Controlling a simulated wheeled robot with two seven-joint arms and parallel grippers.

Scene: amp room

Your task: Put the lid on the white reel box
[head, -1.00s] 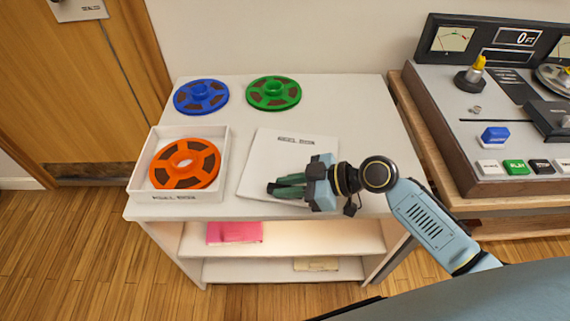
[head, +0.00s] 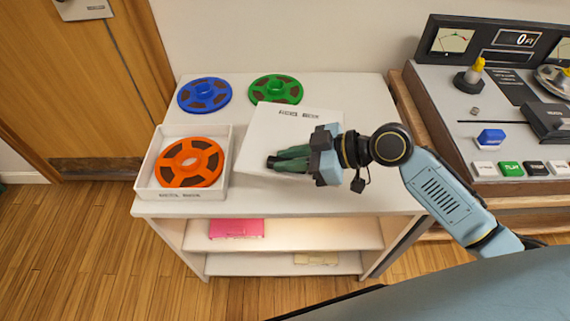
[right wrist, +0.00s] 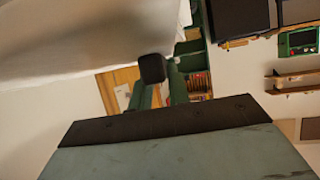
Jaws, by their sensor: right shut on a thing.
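The open white reel box (head: 181,196) stands at the front left of the white shelf top, with an orange reel (head: 190,163) in it. The white lid (head: 284,128), marked as a reel box, is to the right of the box. My right gripper (head: 283,160) is shut on the lid at its lower right side. The lid looks raised and a little tilted, with its far edge in front of the green reel. In the right wrist view the pale lid (right wrist: 80,40) fills the upper left, by the gripper's fingers (right wrist: 160,85). My left gripper is not in view.
A blue reel (head: 204,95) and a green reel (head: 275,90) lie at the back of the white shelf top (head: 350,95). A tape machine (head: 500,130) stands on a wooden table to the right. Pink and cream items lie on the lower shelves.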

